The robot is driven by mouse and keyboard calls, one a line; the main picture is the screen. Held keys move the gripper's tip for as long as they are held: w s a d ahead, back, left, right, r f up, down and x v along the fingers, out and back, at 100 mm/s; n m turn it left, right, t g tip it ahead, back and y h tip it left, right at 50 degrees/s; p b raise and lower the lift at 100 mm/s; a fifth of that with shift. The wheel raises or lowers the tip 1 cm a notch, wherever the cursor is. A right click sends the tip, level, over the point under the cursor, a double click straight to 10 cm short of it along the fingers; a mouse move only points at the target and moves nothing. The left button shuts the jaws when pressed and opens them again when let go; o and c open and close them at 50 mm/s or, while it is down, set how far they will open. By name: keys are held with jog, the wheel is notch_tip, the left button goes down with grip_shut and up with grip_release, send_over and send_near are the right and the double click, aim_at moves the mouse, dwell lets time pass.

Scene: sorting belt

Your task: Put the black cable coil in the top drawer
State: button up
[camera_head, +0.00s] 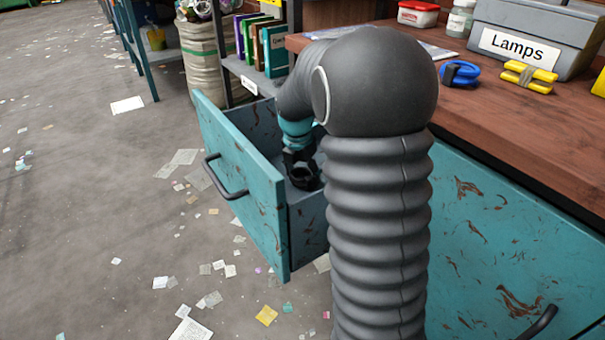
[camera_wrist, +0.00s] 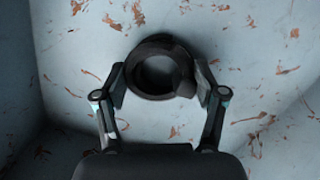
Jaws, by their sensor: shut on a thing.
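The black cable coil (camera_wrist: 159,68) is a dark ring between the two fingers of my gripper (camera_wrist: 160,88) in the wrist view. My gripper is shut on it, one finger on each side. In the head view my gripper (camera_head: 301,166) reaches down into the open teal top drawer (camera_head: 243,180), with the coil (camera_head: 304,178) inside the drawer's walls. The wrist view shows the pale, rust-marked drawer interior (camera_wrist: 235,45) behind the coil. I cannot tell whether the coil touches the drawer floor. My arm hides part of the drawer.
A wooden worktop (camera_head: 520,130) at the right holds a grey Lamps box (camera_head: 533,35), a blue coil (camera_head: 460,73) and a yellow coil (camera_head: 530,76). A shelf with books (camera_head: 262,45) and a sack (camera_head: 203,65) stand behind the drawer. Paper scraps litter the open floor at left.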

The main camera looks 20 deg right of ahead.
jog(key=shift+f, duration=0.15)
jog(key=o, duration=1.4)
jog(key=shift+c, duration=0.2)
notch_tip(320, 180, up, 12)
jog(key=s+a+p, duration=0.1)
jog(key=p, duration=0.1)
jog(key=shift+a, duration=0.25)
